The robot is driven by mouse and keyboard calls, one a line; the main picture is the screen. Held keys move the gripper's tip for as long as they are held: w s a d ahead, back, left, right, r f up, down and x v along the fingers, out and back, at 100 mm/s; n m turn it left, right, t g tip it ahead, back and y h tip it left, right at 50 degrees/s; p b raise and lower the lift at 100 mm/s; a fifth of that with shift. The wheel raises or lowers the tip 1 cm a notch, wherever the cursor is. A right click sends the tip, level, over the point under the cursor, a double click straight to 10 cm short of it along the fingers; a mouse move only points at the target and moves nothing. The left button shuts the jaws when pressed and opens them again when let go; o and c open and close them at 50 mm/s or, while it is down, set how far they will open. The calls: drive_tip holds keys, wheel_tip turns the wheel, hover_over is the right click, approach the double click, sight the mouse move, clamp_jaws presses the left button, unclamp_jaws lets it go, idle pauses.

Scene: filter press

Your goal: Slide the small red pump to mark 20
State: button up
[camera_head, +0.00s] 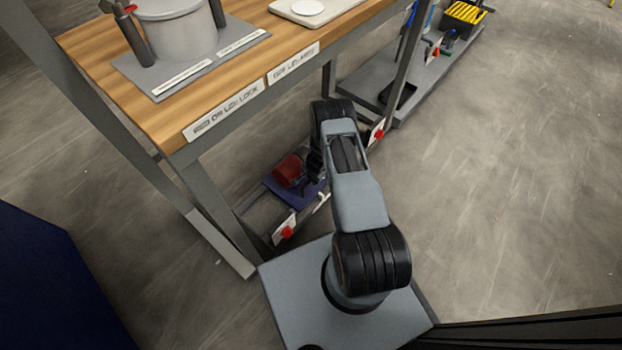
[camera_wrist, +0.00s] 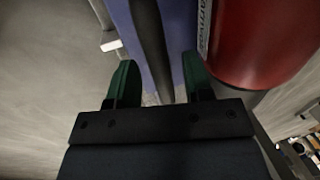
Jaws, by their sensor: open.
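The small red pump (camera_head: 288,170) sits on a blue base plate (camera_head: 310,193) low under the workbench in the head view. In the wrist view its red body (camera_wrist: 262,40) fills the upper right, with a partly cut-off label on its side. My gripper (camera_wrist: 158,62) is open, with one green-tipped finger on each side of a dark upright bar (camera_wrist: 150,40). The blue plate (camera_wrist: 127,32) shows behind it. I cannot tell whether either finger touches the bar. In the head view my arm hides most of the gripper. No mark 20 is legible.
The wooden bench (camera_head: 85,50) with a grey pot (camera_head: 178,28) stands above the pump. Bench legs and a lower rail with red-buttoned white plates (camera_head: 286,230) lie close by. A low shelf (camera_head: 430,85) with tools is at the upper right. The floor right of my arm is clear.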

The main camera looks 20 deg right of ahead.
drive_tip(key=shift+c, duration=0.3)
clamp_jaws()
idle(0.3)
